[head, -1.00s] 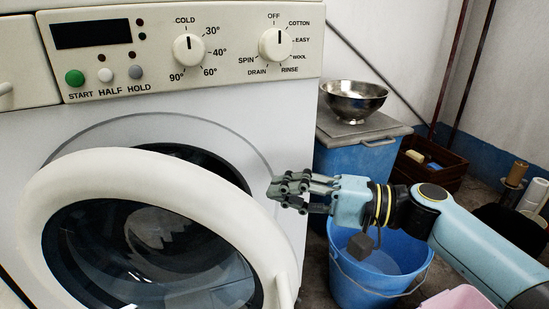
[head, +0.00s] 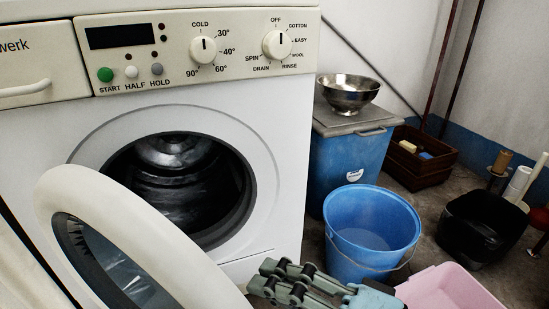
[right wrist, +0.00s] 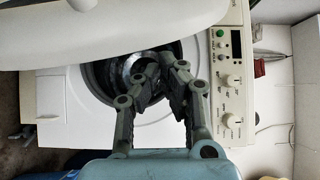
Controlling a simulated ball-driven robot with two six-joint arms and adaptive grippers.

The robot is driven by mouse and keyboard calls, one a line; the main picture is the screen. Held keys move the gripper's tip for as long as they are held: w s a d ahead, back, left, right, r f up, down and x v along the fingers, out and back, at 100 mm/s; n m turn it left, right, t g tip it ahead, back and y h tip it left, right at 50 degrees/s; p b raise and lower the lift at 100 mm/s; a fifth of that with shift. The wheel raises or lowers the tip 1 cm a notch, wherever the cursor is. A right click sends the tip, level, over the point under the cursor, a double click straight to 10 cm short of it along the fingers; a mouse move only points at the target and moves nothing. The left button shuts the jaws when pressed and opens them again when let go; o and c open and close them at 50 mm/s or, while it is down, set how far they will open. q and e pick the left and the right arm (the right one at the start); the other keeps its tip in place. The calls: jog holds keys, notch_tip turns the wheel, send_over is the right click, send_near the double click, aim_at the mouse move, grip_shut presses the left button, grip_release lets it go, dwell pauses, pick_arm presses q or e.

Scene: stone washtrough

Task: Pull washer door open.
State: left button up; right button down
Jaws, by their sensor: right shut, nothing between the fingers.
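The white washer (head: 277,135) fills the left of the head view. Its round door (head: 128,215) stands swung well out to the left, and the dark drum opening (head: 185,190) is exposed. In the right wrist view the door (right wrist: 85,30) shows as a large pale shape at upper left. My right gripper (head: 268,277) is at the bottom of the head view, just right of the door's near edge. In the right wrist view the gripper (right wrist: 163,75) is shut and empty, with the drum opening behind it. My left gripper is not in view.
A blue bucket (head: 370,225), a pink basin (head: 450,290) and a black tub (head: 482,225) stand on the floor to the right. A metal bowl (head: 348,92) sits on a blue lidded bin (head: 335,165). A wooden crate (head: 425,158) is behind.

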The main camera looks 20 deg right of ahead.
jog(key=shift+s+a, duration=0.4)
jog(key=shift+s, duration=0.1)
dwell(0.3)
jog(key=v, duration=1.2)
jog(key=shift+d, duration=0.1)
